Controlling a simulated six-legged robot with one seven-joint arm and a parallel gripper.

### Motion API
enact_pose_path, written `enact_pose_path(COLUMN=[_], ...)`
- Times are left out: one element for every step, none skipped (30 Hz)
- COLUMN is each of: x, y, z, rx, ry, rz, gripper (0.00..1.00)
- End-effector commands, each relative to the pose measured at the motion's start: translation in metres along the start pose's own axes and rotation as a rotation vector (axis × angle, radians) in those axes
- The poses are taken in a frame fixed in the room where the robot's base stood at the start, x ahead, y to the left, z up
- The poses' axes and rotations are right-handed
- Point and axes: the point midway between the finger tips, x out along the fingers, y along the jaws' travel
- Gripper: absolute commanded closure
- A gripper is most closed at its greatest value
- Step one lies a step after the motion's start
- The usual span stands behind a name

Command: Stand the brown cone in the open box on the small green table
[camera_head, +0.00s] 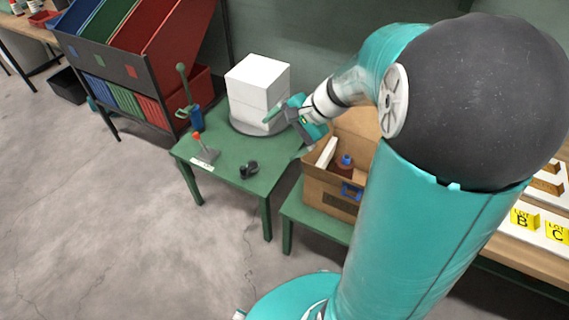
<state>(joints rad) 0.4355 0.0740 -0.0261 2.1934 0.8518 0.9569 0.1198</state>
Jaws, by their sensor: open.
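The open cardboard box (327,190) stands on the small low green table (289,213), partly behind my arm. A dark item with a reddish top (345,161), a pale panel and something blue show in or at the box. My gripper (289,131) is open beside the white blocks, up and left of the box; nothing shows between its fingers. I cannot make out the brown cone; my arm hides part of the box and the area to its right.
A taller green table (224,166) holds stacked white blocks (257,92) on a round plate, a red-tipped lever (205,149) and a small black object (249,170). A rack (122,58) stands behind left. Yellow lot markers (524,217) stand at right. The floor at left is clear.

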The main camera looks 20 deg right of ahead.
Motion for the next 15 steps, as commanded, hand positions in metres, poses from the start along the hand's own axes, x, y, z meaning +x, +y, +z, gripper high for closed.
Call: enact_pose_path(x=[-0.008, -0.012, -0.017, -0.021, -0.026, -0.031, -0.036, -0.040, -0.046, -0.050, -0.055, -0.061, -0.066, -0.070, -0.076], y=[-0.003, -0.002, -0.001, 0.001, 0.003, 0.006, 0.008, 0.011, 0.014, 0.018, 0.021, 0.025, 0.028, 0.031, 0.036], z=[0.024, 0.035, 0.050, 0.060, 0.070, 0.083, 0.092, 0.101, 0.111, 0.119, 0.126, 0.135, 0.141, 0.147, 0.153], rx=[-0.103, -0.158, -0.234, -0.289, -0.346, -0.421, -0.476, -0.531, -0.604, -0.659, -0.714, -0.785, -0.838, -0.890, -0.957], ry=[0.016, 0.025, 0.041, 0.052, 0.064, 0.081, 0.096, 0.110, 0.130, 0.146, 0.163, 0.187, 0.207, 0.226, 0.253], rz=[0.034, 0.057, 0.086, 0.108, 0.129, 0.157, 0.177, 0.197, 0.222, 0.241, 0.259, 0.283, 0.300, 0.316, 0.336], gripper=[0.07, 0.07, 0.07, 0.07, 0.07, 0.07, 0.07, 0.07, 0.07, 0.07, 0.07, 0.07, 0.07, 0.07, 0.07])
